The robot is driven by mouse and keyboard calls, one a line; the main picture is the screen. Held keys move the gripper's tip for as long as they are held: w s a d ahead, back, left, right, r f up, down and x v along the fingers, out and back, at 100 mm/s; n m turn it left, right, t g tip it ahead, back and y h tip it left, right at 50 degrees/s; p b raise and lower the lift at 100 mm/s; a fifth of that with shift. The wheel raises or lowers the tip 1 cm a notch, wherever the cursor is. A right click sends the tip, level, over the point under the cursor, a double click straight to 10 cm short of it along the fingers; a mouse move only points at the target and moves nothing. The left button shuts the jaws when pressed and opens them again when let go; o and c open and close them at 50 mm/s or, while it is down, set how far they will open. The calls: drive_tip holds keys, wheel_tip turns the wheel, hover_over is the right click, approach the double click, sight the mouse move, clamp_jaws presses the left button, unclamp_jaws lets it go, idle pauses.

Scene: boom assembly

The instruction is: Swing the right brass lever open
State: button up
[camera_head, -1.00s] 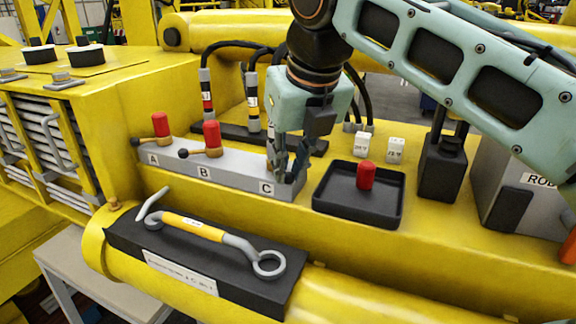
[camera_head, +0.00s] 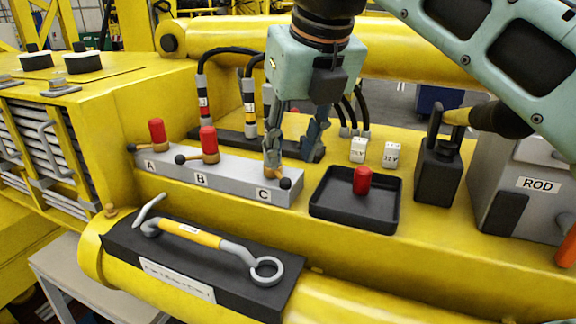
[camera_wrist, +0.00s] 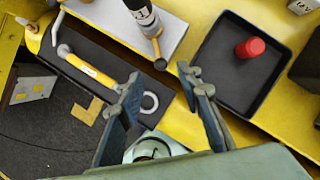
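The right brass lever (camera_head: 273,171) is at the C end of the grey block (camera_head: 226,184). Its black ball knob (camera_head: 285,183) points right, while the levers at A (camera_head: 146,146) and B (camera_head: 194,158) point left. My gripper (camera_head: 293,156) is open, its fingers spread and empty. In the head view the left finger overlaps the C lever, partly hiding it; contact cannot be told. In the wrist view the lever (camera_wrist: 156,46) and its knob lie just beyond the gap between my fingertips (camera_wrist: 162,80).
A black tray (camera_head: 325,204) holding a red cap (camera_head: 362,180) is right of the block. Hoses (camera_head: 250,100) stand behind it. A wrench (camera_head: 195,230) lies on the black pad in front. A grey ROD box (camera_head: 525,160) stands at the right.

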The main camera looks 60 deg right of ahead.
drive_tip(key=v, duration=0.6)
drive_tip(key=shift+r, duration=0.1)
idle(0.4)
drive_tip(key=w+a+f+m+t+y, duration=0.1)
drive_tip(key=w+a+f+m, duration=0.9)
drive_tip(key=a+m, duration=0.35)
drive_tip(key=w+a+f+m+y, duration=0.1)
drive_tip(key=w+a+f+m, duration=0.1)
drive_tip(key=a+f+m, duration=0.9)
wheel_tip(320, 180, down, 4)
drive_tip(key=m, duration=0.5)
drive_tip(key=shift+w+r+t+y, duration=0.25)
drive_tip(key=shift+w+t+y, duration=0.05)
drive_tip(key=shift+w+t, duration=0.1)
drive_tip(key=shift+c, duration=0.6)
